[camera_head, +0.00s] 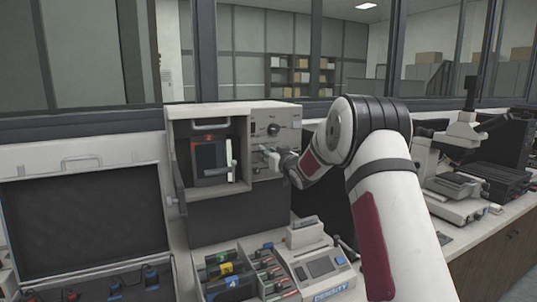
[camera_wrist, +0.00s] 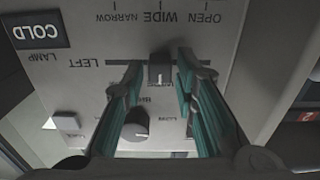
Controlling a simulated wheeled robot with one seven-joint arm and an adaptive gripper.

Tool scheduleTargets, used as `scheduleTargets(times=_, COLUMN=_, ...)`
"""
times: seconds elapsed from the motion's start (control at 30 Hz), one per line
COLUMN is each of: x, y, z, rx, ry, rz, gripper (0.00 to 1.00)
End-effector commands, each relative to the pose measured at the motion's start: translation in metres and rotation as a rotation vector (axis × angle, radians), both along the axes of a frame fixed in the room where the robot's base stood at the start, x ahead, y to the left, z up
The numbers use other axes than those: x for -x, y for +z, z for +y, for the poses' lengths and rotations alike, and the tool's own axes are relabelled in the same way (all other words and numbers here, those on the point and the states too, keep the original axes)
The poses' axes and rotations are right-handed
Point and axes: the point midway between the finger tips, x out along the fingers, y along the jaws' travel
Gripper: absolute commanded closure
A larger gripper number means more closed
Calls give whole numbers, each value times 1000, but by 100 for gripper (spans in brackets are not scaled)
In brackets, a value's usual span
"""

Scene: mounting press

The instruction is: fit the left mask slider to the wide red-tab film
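The left mask slider (camera_wrist: 160,76) is a small dark knob with a pale line, in the row marked LEFT on the pale panel. It stands beneath the WIDE mark, between NARROW and OPEN. My gripper (camera_wrist: 161,72) is open, with one teal-padded finger on each side of the knob and a visible gap to each. In the head view my gripper (camera_head: 268,158) is at the right part of the press front. A dark film piece with a red tab (camera_head: 209,141) shows in the press's open bay; its width is not clear from here.
The press (camera_head: 183,113) stands on the bench. A round knob (camera_wrist: 135,127) lies near the fingers, and a COLD LAMP label (camera_wrist: 38,35) is at upper left. A tray of colour-tabbed films (camera_head: 228,270), a density meter (camera_head: 320,268) and an open case (camera_head: 85,222) are in front and left.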

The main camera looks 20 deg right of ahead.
Motion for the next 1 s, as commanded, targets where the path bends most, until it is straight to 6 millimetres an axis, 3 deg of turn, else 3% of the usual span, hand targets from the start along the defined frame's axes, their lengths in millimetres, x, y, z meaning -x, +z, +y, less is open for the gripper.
scheduleTargets(times=0.27, x=8, y=0, z=0, rx=0, ry=-1, rz=2, gripper=73)
scheduleTargets(times=0.8, x=102, y=0, z=-1, rx=1, ry=-2, rz=1, gripper=73)
scheduleTargets(times=1.0, x=118, y=0, z=0, rx=1, ry=-1, rz=0, gripper=73)
